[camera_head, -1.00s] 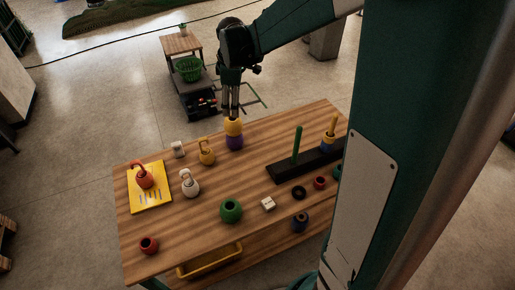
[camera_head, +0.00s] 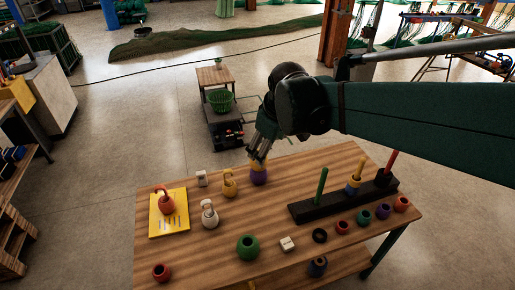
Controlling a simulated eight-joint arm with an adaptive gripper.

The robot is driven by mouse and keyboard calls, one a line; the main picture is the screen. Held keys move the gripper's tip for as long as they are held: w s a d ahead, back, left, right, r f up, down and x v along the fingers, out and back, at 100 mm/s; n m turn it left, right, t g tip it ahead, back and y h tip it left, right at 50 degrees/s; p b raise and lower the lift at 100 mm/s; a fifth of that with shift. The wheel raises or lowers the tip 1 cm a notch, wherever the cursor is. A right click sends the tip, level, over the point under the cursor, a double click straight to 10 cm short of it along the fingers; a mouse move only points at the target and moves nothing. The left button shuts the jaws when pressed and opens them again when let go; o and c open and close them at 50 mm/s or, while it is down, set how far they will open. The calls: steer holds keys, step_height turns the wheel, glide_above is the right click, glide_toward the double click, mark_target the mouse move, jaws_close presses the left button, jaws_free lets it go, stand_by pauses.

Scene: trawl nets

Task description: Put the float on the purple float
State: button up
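A purple float (camera_head: 259,178) stands on the wooden table near its far edge. A yellow float (camera_head: 257,166) sits directly above it and appears to touch it. My gripper (camera_head: 259,157) comes down from above, tilted, with its fingertips at the top of the yellow float. The fingers are small and partly overlap the float, so I cannot tell whether they grip it or are spread clear of it.
A yellow float with a loop (camera_head: 230,184) and a white one (camera_head: 209,214) stand to the left. A red looped float (camera_head: 166,203) is on the yellow sheet (camera_head: 181,222). A black peg rack (camera_head: 325,205) is at the right. A green float (camera_head: 247,247) lies in front.

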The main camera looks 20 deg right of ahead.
steer(key=s+a+m+t, duration=0.1)
steer(key=s+m, duration=0.2)
steer(key=s, duration=0.5)
steer(key=s+a+f+m+t, duration=0.1)
steer(key=s+m, duration=0.2)
steer(key=s, duration=0.5)
steer(key=shift+s+t, duration=0.3)
steer(key=shift+s, duration=0.1)
